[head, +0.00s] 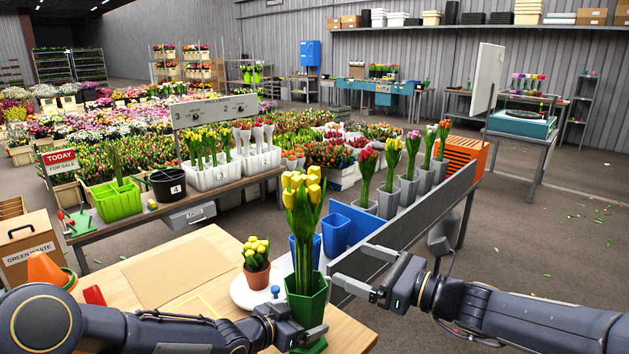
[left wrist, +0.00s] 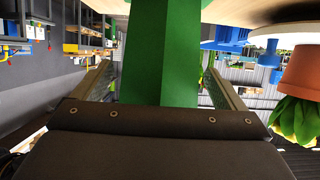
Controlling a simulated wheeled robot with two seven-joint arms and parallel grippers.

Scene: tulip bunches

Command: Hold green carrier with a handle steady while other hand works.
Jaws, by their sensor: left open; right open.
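A green hexagonal carrier (head: 306,302) stands at the front of the wooden table, holding upright yellow tulips (head: 302,215). I cannot make out its handle in the head view. My left gripper (head: 301,332) is low at the carrier, its far finger partly hidden. In the left wrist view a green upright part of the carrier (left wrist: 162,45) stands between the two open fingers, with gaps at both sides. My right gripper (head: 353,266) is open and empty, right of the carrier and apart from it, fingers pointing left.
A terracotta pot of yellow tulips (head: 257,262) stands left of the carrier, by a white round plate (head: 244,295) and a blue knob (head: 275,291). Blue bins (head: 335,234) and a grey panel (head: 415,222) stand behind. A brown board (head: 178,272) lies left on the table.

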